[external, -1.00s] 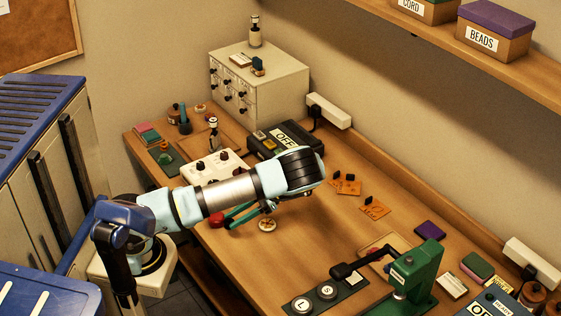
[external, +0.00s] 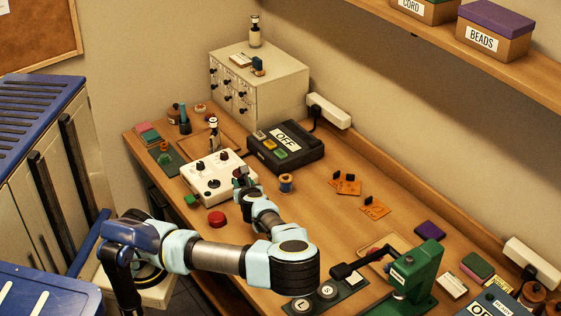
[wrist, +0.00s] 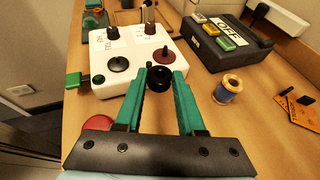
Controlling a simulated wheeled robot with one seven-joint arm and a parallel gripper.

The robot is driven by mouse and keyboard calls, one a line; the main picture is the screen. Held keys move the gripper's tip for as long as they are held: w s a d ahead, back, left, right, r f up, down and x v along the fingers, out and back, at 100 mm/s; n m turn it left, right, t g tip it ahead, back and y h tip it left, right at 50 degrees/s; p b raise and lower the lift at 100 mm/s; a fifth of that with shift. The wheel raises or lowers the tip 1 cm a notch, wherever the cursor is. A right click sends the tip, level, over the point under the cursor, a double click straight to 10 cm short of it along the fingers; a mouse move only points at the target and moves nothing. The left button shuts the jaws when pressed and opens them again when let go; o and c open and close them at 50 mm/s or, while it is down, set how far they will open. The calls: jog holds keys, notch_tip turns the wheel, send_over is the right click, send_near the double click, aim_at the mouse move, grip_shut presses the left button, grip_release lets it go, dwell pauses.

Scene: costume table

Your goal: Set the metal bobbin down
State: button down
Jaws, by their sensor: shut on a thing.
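My gripper (wrist: 160,84), with green fingers, is shut on a small dark round piece, the metal bobbin (wrist: 160,75), held between the fingertips. In the wrist view the bobbin is at the near edge of the white control box (wrist: 135,50), just in front of a dark red disc (wrist: 163,55) on that box. I cannot tell whether the bobbin touches the box or the table. In the external view my gripper (external: 242,182) is at the right end of the white box (external: 207,178). The bobbin cannot be made out clearly there.
A blue-wound spool (wrist: 228,88) stands on the table to the right. A black unit marked OFF (external: 286,146) sits behind it. A red button (external: 216,217) is in front of the box. Orange cards (external: 375,208) lie farther right. The table around the spool is clear.

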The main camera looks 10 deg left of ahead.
jog(key=f, duration=0.3)
jog(key=d+f+m+h+p, duration=0.1)
jog(key=f, duration=0.2)
jog(key=f+h, duration=0.1)
jog(key=f, duration=0.2)
jog(key=shift+d+f+m+t, duration=0.3)
jog(key=shift+d+f+m, duration=0.05)
jog(key=shift+m, duration=0.05)
jog(key=c, duration=0.5)
grip_release()
jog(key=shift+p, duration=0.3)
jog(key=p+v, duration=0.1)
jog(key=v, duration=0.2)
jog(key=p+v, duration=0.1)
jog(key=v, duration=0.2)
jog(key=p+v, duration=0.1)
jog(key=v, duration=0.3)
jog(key=shift+r+p, duration=0.3)
jog(key=shift+p, duration=0.05)
jog(key=shift+p+v, duration=0.55)
jog(key=shift+v, duration=0.3)
jog(key=shift+s+f, duration=0.1)
jog(key=shift+f, duration=0.1)
